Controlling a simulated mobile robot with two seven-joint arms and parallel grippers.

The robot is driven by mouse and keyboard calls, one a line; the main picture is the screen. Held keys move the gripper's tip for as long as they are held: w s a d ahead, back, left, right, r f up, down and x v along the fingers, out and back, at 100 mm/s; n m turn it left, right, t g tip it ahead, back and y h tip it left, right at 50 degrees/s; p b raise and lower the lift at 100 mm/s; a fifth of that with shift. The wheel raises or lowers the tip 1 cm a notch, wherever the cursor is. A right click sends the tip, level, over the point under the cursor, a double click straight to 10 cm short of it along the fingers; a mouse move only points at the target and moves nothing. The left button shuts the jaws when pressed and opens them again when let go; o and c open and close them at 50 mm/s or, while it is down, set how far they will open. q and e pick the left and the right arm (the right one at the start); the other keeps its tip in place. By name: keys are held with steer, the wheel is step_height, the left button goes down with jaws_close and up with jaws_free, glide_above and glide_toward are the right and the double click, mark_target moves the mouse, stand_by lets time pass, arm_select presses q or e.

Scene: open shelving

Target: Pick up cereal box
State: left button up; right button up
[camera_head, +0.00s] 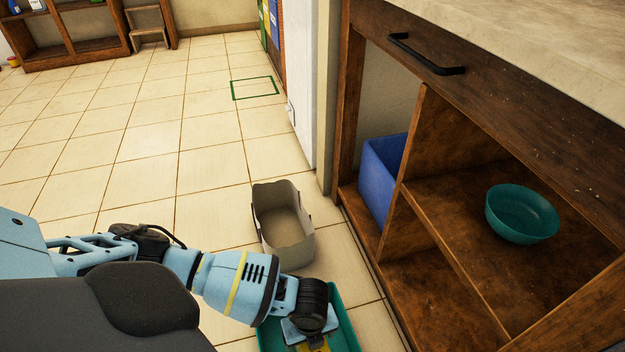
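I cannot make out a cereal box for certain in the head view. My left arm comes in from the left, and its wrist end with the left gripper (310,330) is at the bottom edge, over a teal bin (347,325). The fingers are hidden or cut off by the frame, so I cannot tell whether they are open or shut. A small yellow patch (322,348) shows below the wrist; what it belongs to is unclear. My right gripper is out of view.
A grey open bin (287,252) stands on the tiles beside the wooden shelving (466,150). The shelving holds a teal bowl (522,214) and a blue box (384,170). A green floor outline (255,88) lies farther back. Floor at left is clear.

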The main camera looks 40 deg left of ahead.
arm_select(q)
steer(key=shift+f, duration=0.4)
steer(key=shift+r, duration=0.1)
jaws_close()
